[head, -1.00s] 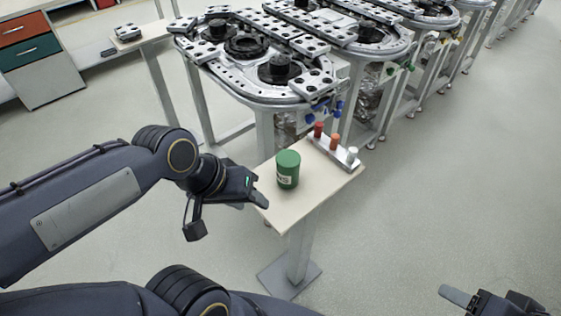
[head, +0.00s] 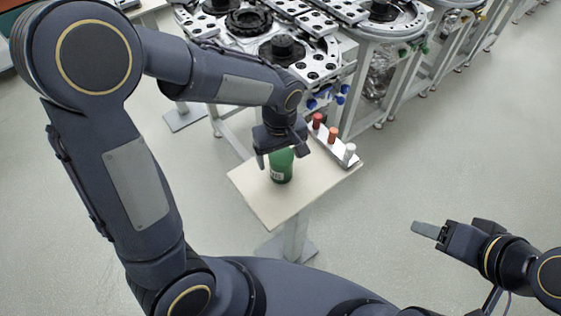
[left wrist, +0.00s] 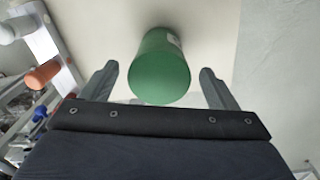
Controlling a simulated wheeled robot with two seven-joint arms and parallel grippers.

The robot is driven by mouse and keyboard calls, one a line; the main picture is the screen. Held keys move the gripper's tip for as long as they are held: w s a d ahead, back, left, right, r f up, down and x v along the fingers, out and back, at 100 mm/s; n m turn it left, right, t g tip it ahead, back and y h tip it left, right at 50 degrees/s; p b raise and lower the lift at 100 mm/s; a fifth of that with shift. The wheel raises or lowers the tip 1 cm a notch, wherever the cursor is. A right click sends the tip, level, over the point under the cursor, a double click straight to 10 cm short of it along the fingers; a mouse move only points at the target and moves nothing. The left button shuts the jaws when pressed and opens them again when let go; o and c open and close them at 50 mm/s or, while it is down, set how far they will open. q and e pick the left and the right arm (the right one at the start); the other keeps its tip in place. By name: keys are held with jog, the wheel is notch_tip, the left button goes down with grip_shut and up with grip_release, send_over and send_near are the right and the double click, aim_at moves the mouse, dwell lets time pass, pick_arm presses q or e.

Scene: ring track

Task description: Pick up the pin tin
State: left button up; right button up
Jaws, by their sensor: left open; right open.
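The pin tin (head: 281,169) is a green cylinder with a pale label, standing upright on a small light-topped table (head: 266,201). My left gripper (head: 281,157) is above the tin in the head view and hides part of its top. In the left wrist view, the tin (left wrist: 160,68) lies between the two spread fingers of my left gripper (left wrist: 160,85), with a gap on each side. The gripper is open and empty. My right gripper (head: 428,232) is open, away from the table at the right.
A pale rack (head: 340,151) with red, orange and white pegs stands on the table just right of the tin; it also shows at the left wrist view's left edge. The ring track (head: 300,60) lies behind the table. The floor to the right is clear.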

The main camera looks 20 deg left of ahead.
pick_arm(q)
jog(key=shift+f, duration=2)
jog(key=c, duration=1.1)
